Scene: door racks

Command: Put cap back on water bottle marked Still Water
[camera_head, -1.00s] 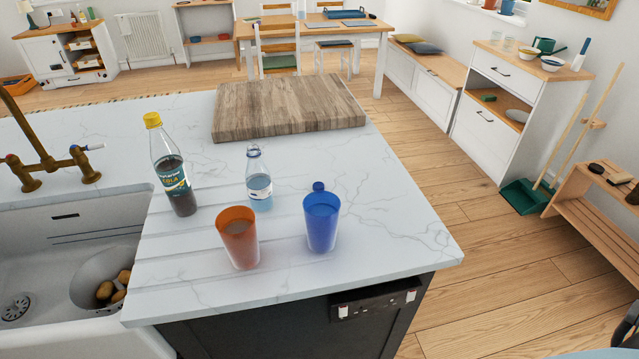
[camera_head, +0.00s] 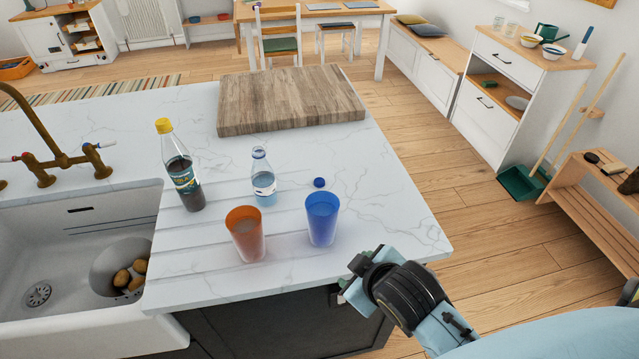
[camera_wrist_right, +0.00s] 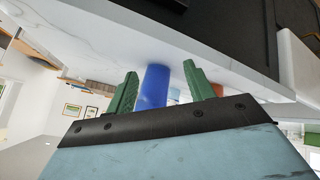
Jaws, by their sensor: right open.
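The small clear water bottle (camera_head: 263,180) stands upright and uncapped on the white marble counter, with a pale blue label too small to read. The blue cap (camera_head: 319,183) lies on the counter to its right, just behind the blue cup (camera_head: 322,218). My right gripper (camera_head: 357,268) is at the counter's front edge, low and short of the blue cup. In the right wrist view its green fingers (camera_wrist_right: 158,88) are apart and empty, with the blue cup (camera_wrist_right: 154,87) beyond them. The cap and bottle cannot be made out there. My left gripper is not in view.
A cola bottle with a yellow cap (camera_head: 181,165) stands left of the water bottle. An orange cup (camera_head: 245,234) stands in front, left of the blue cup. A wooden board (camera_head: 290,98) lies behind. The sink (camera_head: 75,240) is at left. The counter right of the cap is clear.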

